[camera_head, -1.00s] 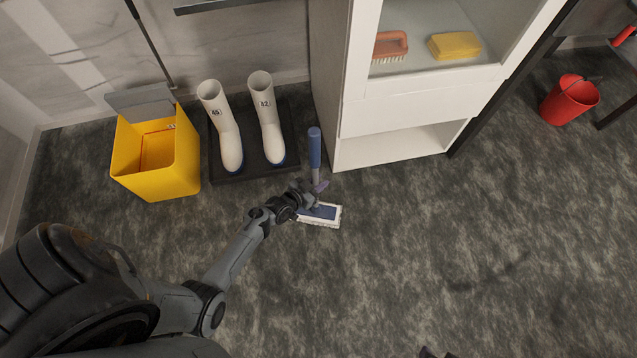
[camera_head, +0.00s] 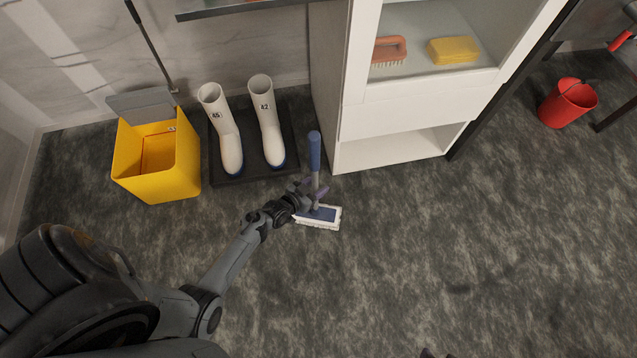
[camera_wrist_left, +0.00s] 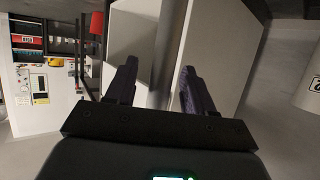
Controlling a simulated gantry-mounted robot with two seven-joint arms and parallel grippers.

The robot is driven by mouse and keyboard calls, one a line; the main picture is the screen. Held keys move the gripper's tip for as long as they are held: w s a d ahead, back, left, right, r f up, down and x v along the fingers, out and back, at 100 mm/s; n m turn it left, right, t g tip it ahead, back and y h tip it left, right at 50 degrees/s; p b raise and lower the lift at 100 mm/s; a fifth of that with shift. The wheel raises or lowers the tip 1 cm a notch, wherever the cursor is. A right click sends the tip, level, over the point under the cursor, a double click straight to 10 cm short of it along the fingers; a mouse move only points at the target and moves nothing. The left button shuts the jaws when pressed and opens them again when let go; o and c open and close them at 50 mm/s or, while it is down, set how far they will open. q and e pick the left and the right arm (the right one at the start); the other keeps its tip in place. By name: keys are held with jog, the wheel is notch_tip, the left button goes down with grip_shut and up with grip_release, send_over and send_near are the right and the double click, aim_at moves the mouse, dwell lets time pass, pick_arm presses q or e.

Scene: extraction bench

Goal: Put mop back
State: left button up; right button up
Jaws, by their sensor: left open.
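The mop (camera_head: 315,152) stands upright on the floor in front of the white cabinet's left corner. It has a blue grip on top, a grey pole and a flat blue head with a white fringe (camera_head: 333,222). My left gripper (camera_head: 318,190) is at the lower pole, just above the head. In the left wrist view its two dark purple fingers (camera_wrist_left: 160,82) are apart, with the grey pole (camera_wrist_left: 163,60) between them. A small dark piece at the head view's bottom edge may be my right gripper (camera_head: 428,353); its jaws cannot be made out.
A yellow bin (camera_head: 183,165) and white boots (camera_head: 230,145) on a dark tray (camera_head: 214,179) stand left of the mop. The white cabinet (camera_head: 395,112) holds a brush (camera_head: 390,49) and a yellow sponge (camera_head: 453,50). A red bucket (camera_head: 567,103) is far right. The floor right of the mop is clear.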

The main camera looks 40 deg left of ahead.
pick_arm(q)
jog(key=d+p+v, duration=0.1)
jog(key=p+v, duration=0.4)
jog(key=v, duration=0.5)
jog(key=s+d+r+g, duration=0.2)
jog(key=s+r+g, duration=0.1)
jog(key=r, duration=0.4)
jog(key=s+d+r+g, duration=0.3)
jog(key=s+r, duration=0.2)
jog(key=r, duration=0.3)
jog(key=s+d+r+m+g, duration=0.1)
jog(key=s+d+r+g, duration=0.2)
jog(key=r, duration=0.5)
jog(key=shift+s+d+g+y, duration=0.2)
jog(key=shift+s+g+y, duration=0.2)
jog(key=shift+s, duration=0.2)
notch_tip(320, 180, up, 64)
jog(key=p, duration=6.4)
jog(key=shift+f, duration=0.2)
